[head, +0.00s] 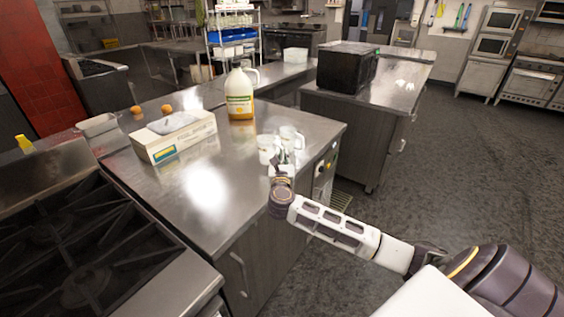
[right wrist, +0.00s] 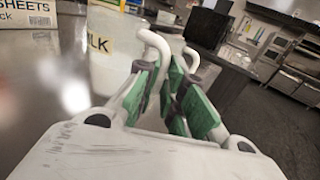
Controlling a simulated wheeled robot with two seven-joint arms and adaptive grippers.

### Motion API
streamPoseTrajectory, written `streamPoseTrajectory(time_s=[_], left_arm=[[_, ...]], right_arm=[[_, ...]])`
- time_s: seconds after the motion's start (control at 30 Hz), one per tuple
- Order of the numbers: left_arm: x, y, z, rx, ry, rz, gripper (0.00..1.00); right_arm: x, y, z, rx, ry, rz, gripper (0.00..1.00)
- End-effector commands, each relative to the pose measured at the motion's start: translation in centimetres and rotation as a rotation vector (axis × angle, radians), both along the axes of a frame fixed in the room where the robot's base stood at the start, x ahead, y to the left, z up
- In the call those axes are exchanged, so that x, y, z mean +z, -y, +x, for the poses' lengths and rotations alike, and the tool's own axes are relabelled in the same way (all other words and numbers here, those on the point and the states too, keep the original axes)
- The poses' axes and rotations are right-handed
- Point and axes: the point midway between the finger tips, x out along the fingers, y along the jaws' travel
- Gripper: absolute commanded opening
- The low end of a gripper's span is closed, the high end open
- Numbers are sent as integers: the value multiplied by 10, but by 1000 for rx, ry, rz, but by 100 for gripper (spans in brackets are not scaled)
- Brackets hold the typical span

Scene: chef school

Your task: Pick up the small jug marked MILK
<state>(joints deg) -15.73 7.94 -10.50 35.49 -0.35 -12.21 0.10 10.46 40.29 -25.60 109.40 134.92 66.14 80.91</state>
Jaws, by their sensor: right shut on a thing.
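Two small white jugs stand close together near the right corner of the steel counter (head: 225,185) in the head view. The left one (head: 266,149) is partly behind my right gripper (head: 281,168); the other jug (head: 291,138) is just behind and to the right. In the right wrist view, the near jug (right wrist: 108,50) shows the letters "LK" of its label, and its white handle (right wrist: 154,42) curves down between the green-padded fingers. My right gripper (right wrist: 166,95) is shut on that handle. I cannot tell whether the jug is off the counter. My left gripper is not in view.
A large jug with a green-and-yellow label (head: 239,97) and a carton of sheets (head: 172,137) stand on the counter, left of the small jugs. A black box-shaped appliance (head: 343,68) sits on the counter behind. A stove (head: 75,250) is at front left.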

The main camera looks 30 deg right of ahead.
Motion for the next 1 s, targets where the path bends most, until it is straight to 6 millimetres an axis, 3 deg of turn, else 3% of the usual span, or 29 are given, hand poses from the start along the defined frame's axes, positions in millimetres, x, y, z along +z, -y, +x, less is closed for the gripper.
streamPoseTrajectory(time_s=[0.6,1.0], left_arm=[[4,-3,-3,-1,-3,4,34],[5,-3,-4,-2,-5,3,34]], right_arm=[[48,0,0,0,3,1,0],[68,0,0,0,3,1,0]])
